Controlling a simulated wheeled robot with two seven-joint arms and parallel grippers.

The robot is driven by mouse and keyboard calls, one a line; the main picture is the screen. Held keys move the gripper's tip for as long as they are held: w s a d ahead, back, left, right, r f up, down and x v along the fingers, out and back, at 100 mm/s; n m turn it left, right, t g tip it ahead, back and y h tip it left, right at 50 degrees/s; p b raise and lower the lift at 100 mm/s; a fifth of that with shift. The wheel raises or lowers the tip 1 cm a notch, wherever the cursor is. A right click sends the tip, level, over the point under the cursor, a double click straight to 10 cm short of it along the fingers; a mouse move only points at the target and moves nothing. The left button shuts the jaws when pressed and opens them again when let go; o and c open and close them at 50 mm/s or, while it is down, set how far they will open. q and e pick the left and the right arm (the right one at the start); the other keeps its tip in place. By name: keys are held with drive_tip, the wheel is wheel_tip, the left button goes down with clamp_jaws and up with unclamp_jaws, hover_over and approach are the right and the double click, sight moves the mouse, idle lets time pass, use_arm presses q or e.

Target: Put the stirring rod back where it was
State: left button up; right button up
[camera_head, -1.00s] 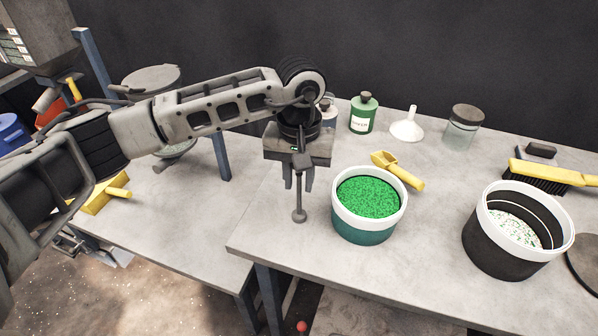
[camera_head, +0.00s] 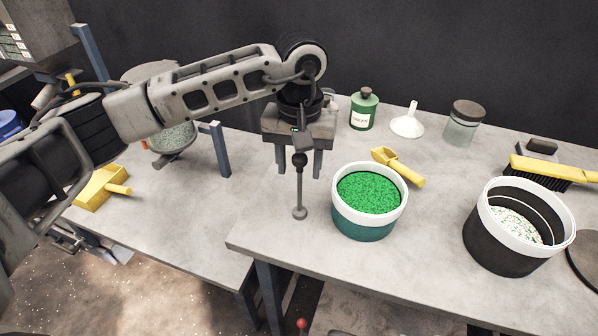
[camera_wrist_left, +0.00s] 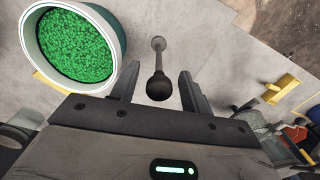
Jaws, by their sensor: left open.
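The stirring rod (camera_head: 299,188) is a thin grey rod with a dark ball at its top and a small round foot. It stands upright on the grey table, left of the bucket of green granules (camera_head: 367,215). My left gripper (camera_head: 299,172) is open and empty, fingers pointing down, just behind the rod's upper part in the head view. In the left wrist view, the rod's ball (camera_wrist_left: 159,87) appears between the two spread fingers (camera_wrist_left: 158,76), touching neither. The right gripper is not in view.
A yellow scoop (camera_head: 398,167) lies behind the green bucket. A green bottle (camera_head: 363,110), a white funnel (camera_head: 407,122) and a jar (camera_head: 463,124) stand at the back. A black bucket (camera_head: 505,245) and a yellow brush (camera_head: 553,171) are at right.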

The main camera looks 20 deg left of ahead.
use_arm(q)
wheel_tip(320, 180, up, 9)
drive_tip(key=shift+r+b, duration=0.2)
drive_tip(key=shift+b, duration=0.4)
